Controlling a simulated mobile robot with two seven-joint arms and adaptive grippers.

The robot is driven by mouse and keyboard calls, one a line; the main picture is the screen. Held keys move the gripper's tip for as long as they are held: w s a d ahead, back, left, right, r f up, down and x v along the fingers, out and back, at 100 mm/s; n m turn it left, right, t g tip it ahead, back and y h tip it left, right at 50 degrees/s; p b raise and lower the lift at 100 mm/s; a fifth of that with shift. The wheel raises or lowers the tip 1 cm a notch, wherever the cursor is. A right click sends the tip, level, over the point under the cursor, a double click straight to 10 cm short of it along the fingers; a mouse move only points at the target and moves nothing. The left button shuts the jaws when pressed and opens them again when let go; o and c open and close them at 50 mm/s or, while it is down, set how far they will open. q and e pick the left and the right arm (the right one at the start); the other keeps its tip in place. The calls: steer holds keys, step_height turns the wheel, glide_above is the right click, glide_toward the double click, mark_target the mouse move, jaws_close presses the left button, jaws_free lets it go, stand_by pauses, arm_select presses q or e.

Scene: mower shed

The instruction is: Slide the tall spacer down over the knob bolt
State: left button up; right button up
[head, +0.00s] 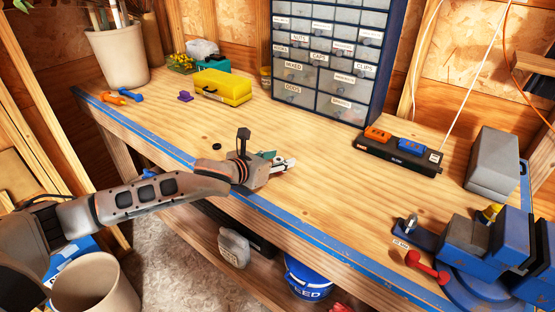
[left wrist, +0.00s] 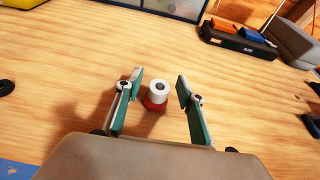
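My left gripper (head: 277,163) is over the middle of the workbench; in the left wrist view (left wrist: 158,98) its two green and grey fingers are spread wide. Between them, without visible contact, stands an upright white cylinder with a dark hole in its top, which looks like the tall spacer (left wrist: 158,88). Its lower part is a wider red ring or base (left wrist: 155,104); I cannot tell whether this is a separate piece. A metal bolt-like post (head: 411,222) stands on a small blue bracket at the right; I cannot tell if it is the knob bolt. My right gripper is not in view.
A blue vise (head: 475,255) with a red handle (head: 428,268) is at the right. A black tray (head: 398,152) with orange and blue blocks and a grey box (head: 493,160) stand behind. The drawer cabinet (head: 330,60) is at the back. A black ring (head: 216,146) lies left of my gripper.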

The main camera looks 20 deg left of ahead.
arm_select(q)
steer(key=shift+s, duration=0.1)
steer(key=v, duration=1.1)
steer(key=shift+s+a+r, duration=0.15)
steer(key=shift+s+a, duration=0.05)
steer(key=shift+s, duration=0.15)
